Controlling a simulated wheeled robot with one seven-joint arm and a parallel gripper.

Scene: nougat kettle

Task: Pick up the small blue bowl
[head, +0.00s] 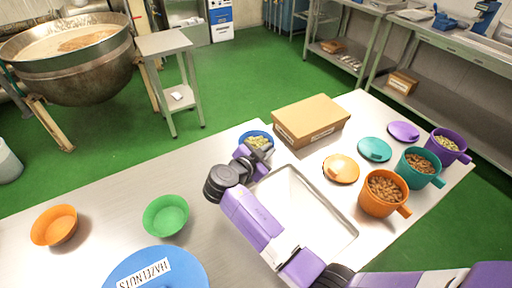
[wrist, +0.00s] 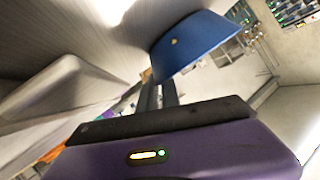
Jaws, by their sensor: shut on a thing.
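The small blue bowl (head: 243,136) is at the table's far edge in the head view, with green nuts inside. My gripper (head: 256,153) is at its near side and shut on its rim. My arm hides part of the bowl. In the wrist view the blue bowl (wrist: 192,46) fills the top middle, with its wall at the ends of my gripper's fingers (wrist: 158,92). I cannot tell whether the bowl touches the table.
A cardboard box (head: 310,118) stands just right of the bowl. A metal tray (head: 338,222) lies beside my arm. Orange (head: 54,226) and green (head: 166,215) bowls and a blue lid marked HAZELNUTS (head: 195,270) are left. Lids and mugs of nuts, including an orange mug (head: 378,207), stand right.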

